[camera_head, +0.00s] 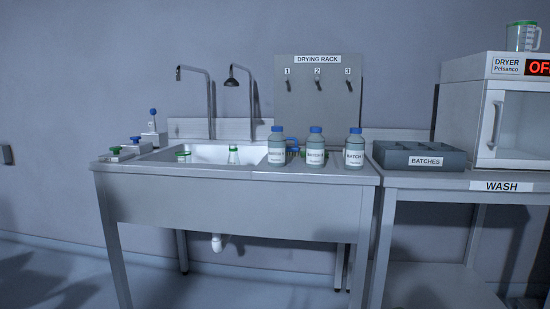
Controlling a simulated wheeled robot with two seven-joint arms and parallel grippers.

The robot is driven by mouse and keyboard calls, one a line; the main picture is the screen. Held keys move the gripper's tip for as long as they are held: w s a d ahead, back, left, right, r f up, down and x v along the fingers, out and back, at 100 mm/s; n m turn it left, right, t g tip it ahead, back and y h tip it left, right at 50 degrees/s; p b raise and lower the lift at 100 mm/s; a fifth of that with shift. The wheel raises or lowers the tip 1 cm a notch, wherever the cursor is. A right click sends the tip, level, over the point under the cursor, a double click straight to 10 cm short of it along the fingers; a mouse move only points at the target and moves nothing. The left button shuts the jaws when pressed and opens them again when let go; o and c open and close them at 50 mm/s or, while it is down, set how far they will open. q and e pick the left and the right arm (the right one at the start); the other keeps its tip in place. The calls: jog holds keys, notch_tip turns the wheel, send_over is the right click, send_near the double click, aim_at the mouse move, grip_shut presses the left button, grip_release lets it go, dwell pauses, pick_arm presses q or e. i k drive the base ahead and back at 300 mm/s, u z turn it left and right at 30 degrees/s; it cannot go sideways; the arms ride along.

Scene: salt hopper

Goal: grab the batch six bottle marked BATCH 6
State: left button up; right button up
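Three bottles with blue caps and white labels stand upright in a row on the right part of the sink counter (237,176). They are a left bottle (277,147), a middle bottle (316,146) and a right bottle (355,147). The labels appear to begin with BATCH, but the numbers are too small to read, so I cannot tell which one is BATCH 6. Neither of my grippers is in view.
A grey compartment tray marked BATCHES (420,157) sits on the right table, beside a dryer (510,110) with a beaker (522,36) on top. Green-marked glassware (233,155) stands at the sink. A drying rack (318,100) hangs behind the bottles.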

aim_at(315, 143)
jog(key=u, duration=0.3)
jog(key=k, duration=0.6)
jog(key=z, duration=0.75)
jog(key=i, duration=1.75)
jog(key=u, duration=0.9)
